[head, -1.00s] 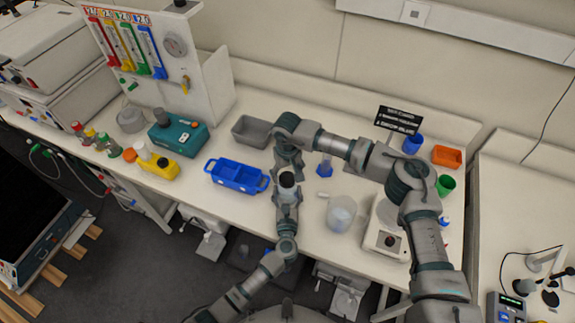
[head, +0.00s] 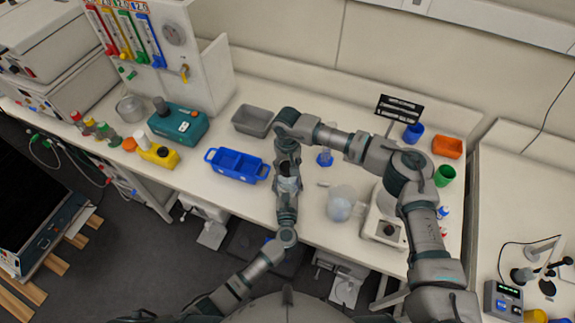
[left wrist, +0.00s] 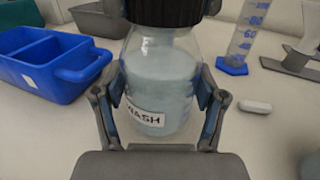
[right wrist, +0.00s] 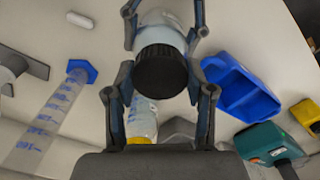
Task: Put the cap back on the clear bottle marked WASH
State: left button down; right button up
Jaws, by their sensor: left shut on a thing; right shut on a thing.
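The clear bottle marked WASH (left wrist: 158,85) stands upright in my left gripper (left wrist: 160,100), whose fingers are shut on its sides. Its label faces the left wrist camera, and pale liquid fills much of it. The ribbed black cap (right wrist: 160,72) is between the fingers of my right gripper (right wrist: 160,85), which is shut on it. In the left wrist view the cap (left wrist: 163,10) is directly over the bottle's mouth, in line with it. Whether the cap is fully seated is hidden. In the head view the two grippers meet, the right above the left.
A blue divided tray (head: 238,165) and a grey bin (head: 253,120) are to the left. A blue-based measuring cylinder (head: 325,158), a small white bar (left wrist: 255,106), a clear beaker (head: 340,203) and a white balance-like device (head: 383,228) are to the right.

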jog(key=m, duration=0.7)
jog(key=shift+m, duration=0.3)
jog(key=m, duration=1.5)
jog(key=shift+m, duration=0.3)
jog(key=m, duration=0.4)
jog(key=shift+d+f+m, duration=0.1)
jog(key=shift+m, duration=0.3)
pick_arm(q)
jog(key=shift+d, duration=0.1)
pick_arm(e)
jog(key=m, duration=0.2)
jog(key=shift+m, duration=0.4)
jog(key=m, duration=0.5)
jog(key=shift+w, duration=0.1)
jog(key=m, duration=1.1)
jog(key=o, duration=1.3)
jog(key=shift+o, duration=0.3)
